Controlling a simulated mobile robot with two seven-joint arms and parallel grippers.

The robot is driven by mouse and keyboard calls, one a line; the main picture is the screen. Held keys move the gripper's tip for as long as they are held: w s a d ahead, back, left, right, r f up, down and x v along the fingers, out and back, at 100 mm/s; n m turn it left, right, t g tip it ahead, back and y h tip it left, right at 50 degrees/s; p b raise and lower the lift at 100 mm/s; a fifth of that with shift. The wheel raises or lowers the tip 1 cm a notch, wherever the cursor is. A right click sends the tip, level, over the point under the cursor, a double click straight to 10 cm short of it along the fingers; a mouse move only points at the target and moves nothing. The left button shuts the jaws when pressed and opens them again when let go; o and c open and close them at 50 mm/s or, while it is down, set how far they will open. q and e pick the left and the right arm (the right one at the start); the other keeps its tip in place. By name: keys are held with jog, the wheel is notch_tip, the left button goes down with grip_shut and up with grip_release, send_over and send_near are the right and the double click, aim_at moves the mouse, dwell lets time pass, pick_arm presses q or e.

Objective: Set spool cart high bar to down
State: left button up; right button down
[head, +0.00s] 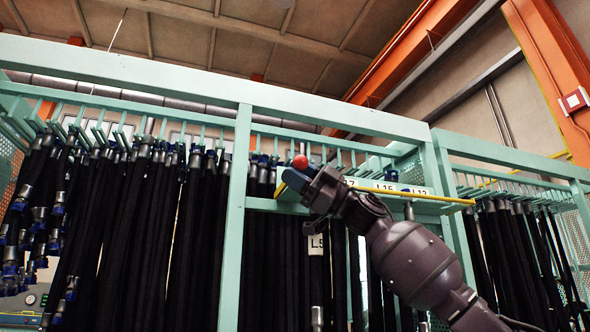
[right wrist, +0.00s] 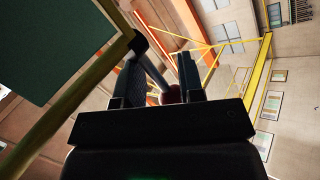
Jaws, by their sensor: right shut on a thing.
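A red ball knob (head: 300,161) shows at the tip of my right gripper (head: 298,178), in front of the green hose rack. My right arm reaches up to it from the lower right. In the right wrist view the dark red knob (right wrist: 171,95) sits between the two fingers of my right gripper (right wrist: 160,85), which is shut on it. A grey rod (right wrist: 152,68) runs from the knob to a dark joint at the corner of a green panel (right wrist: 60,45). I cannot tell from these views whether this rod is the cart's high bar. My left gripper is not in view.
A green shelf with a yellow edge (head: 425,196) and hose labels (head: 385,186) lies just behind my right wrist. The green rack frame (head: 236,210) holds many black hoses (head: 145,230) hanging close behind. Open space lies above the rack.

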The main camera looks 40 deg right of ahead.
jog(key=shift+s+a+f, duration=0.1)
jog(key=shift+a+f, duration=0.2)
jog(key=shift+f, duration=0.4)
jog(key=c, duration=1)
grip_release()
jog(key=shift+o, duration=0.9)
jog(key=shift+s+r, duration=0.2)
jog(key=shift+s, duration=0.15)
jog(key=b+v, duration=0.3)
jog(key=v, duration=0.7)
jog(key=shift+s+d+b, duration=0.25)
jog(key=shift+b, duration=0.15)
